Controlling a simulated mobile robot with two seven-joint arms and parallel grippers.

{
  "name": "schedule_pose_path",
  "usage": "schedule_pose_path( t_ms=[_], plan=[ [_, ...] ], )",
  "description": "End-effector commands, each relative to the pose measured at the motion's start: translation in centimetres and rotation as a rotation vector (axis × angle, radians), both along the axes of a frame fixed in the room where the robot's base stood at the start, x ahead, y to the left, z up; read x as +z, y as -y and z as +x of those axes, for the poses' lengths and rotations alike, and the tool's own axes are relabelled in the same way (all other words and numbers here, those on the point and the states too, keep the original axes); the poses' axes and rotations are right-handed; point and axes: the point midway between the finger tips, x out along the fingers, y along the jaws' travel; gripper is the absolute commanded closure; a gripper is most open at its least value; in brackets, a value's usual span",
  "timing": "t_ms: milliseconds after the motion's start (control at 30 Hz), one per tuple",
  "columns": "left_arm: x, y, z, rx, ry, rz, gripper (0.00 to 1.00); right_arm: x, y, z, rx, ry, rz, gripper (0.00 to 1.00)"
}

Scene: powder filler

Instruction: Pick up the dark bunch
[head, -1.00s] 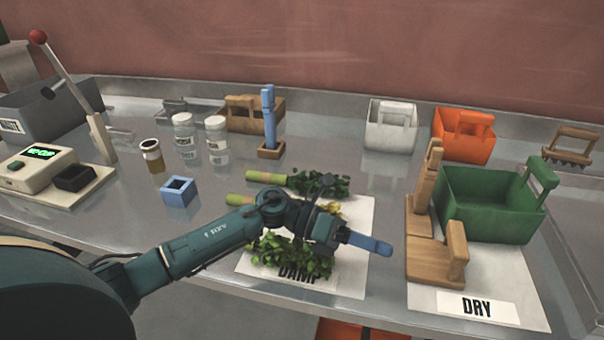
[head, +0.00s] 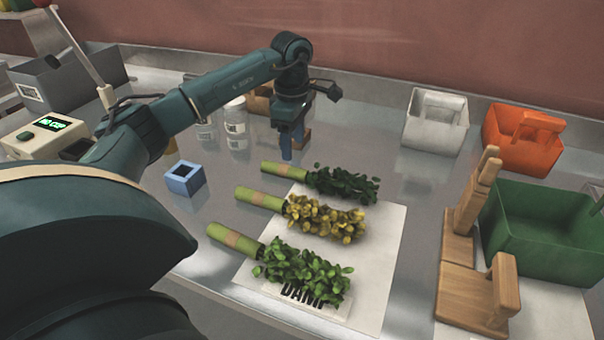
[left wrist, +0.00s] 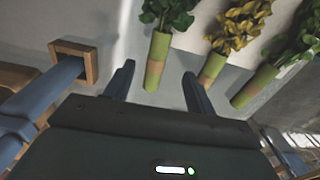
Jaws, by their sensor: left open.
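The dark bunch (head: 335,184) lies on the steel table at the far edge of the white DAMP sheet (head: 385,270), its green wrapped stem pointing left. Below it lie a yellow bunch (head: 318,218) and a bright green bunch (head: 300,271). My left gripper (head: 287,150) is pointing down above the table, just beyond the dark bunch's stem. In the left wrist view the open fingers (left wrist: 158,85) have the dark bunch's stem (left wrist: 157,62) showing between their tips, with its leaves (left wrist: 168,12) farther out. I cannot tell whether they touch. My right gripper is not in view.
A wooden stand with a blue post (left wrist: 75,62) is close beside the left gripper. A blue square holder (head: 185,178) stands left of the bunches. White (head: 435,120), orange (head: 522,137) and green (head: 545,230) crates and a wooden stand (head: 468,265) are at the right.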

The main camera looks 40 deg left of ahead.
Motion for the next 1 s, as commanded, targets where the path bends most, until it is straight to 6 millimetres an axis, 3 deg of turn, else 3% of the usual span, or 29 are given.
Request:
schedule_pose_path(
  t_ms=[267, 600, 867, 1000],
  plan=[
    [-2.4, 0.0, 0.0, 0.0, -0.001, 0.0, 0.45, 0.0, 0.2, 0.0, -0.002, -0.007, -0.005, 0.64],
    [-6.8, -0.1, 0.1, 0.0, -0.001, -0.003, 0.45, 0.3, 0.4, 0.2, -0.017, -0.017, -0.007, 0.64],
    [-7.1, -0.1, 0.1, 0.0, 0.002, -0.002, 0.45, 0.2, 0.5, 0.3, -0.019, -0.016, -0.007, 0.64],
    [-7.1, -0.1, 0.1, 0.0, 0.002, -0.002, 0.56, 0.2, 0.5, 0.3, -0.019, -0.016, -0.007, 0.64]
  ],
)
